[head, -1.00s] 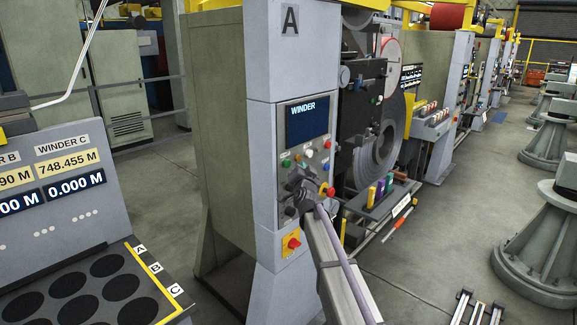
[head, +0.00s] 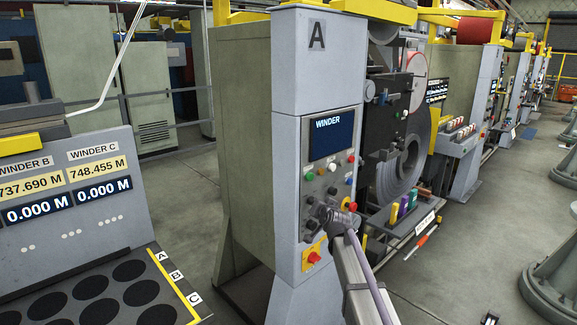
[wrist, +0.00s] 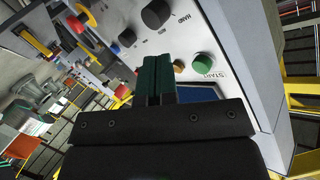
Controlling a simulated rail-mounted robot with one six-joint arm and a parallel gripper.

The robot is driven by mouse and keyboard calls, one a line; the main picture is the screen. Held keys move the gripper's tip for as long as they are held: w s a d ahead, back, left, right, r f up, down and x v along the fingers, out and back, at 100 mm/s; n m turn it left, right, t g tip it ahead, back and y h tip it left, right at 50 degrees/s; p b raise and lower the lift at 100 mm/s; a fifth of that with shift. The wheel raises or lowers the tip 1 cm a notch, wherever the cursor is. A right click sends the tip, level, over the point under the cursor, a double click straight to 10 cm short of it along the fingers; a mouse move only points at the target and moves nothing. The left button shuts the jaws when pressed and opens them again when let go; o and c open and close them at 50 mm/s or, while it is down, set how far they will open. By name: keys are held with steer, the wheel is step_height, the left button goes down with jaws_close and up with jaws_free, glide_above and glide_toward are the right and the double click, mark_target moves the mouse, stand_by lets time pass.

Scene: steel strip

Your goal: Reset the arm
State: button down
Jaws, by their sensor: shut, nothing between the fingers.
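My gripper (head: 324,212) is in front of the lower control panel of winder A in the head view. My arm reaches up to it from the bottom. In the wrist view my gripper (wrist: 157,75) shows two dark green fingers held together with nothing between them. They point toward the panel face (wrist: 225,35), near a green START button (wrist: 203,63) and a black knob (wrist: 155,13). I cannot tell whether the fingertips touch the panel. Some controls are hidden behind my gripper in the head view.
Winder A's cabinet (head: 298,78) carries a lit WINDER screen (head: 332,135) and a red button on a yellow plate (head: 314,257). A counter console (head: 80,240) with round dark recesses stands at left. A steel coil (head: 402,165) hangs behind. Open floor (head: 465,240) lies at right.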

steer(key=s+a+f+n+g, duration=0.15)
steer(key=s+f+g, duration=0.25)
steer(key=s, duration=0.4)
steer(key=s+f+n+g, duration=0.25)
steer(key=s+f, duration=0.25)
steer(key=s, duration=0.3)
steer(key=s+d+f+g, duration=0.1)
steer(key=s+g, duration=0.3)
steer(key=s, duration=0.9)
steer(key=s+d+f+g+h, duration=0.1)
steer(key=s+g, duration=0.3)
steer(key=s, duration=0.9)
steer(key=shift+s+d+f+n+h, duration=0.3)
steer(key=shift+d+f, duration=0.2)
steer(key=shift+f, duration=0.35)
steer(key=shift+g, duration=0.25)
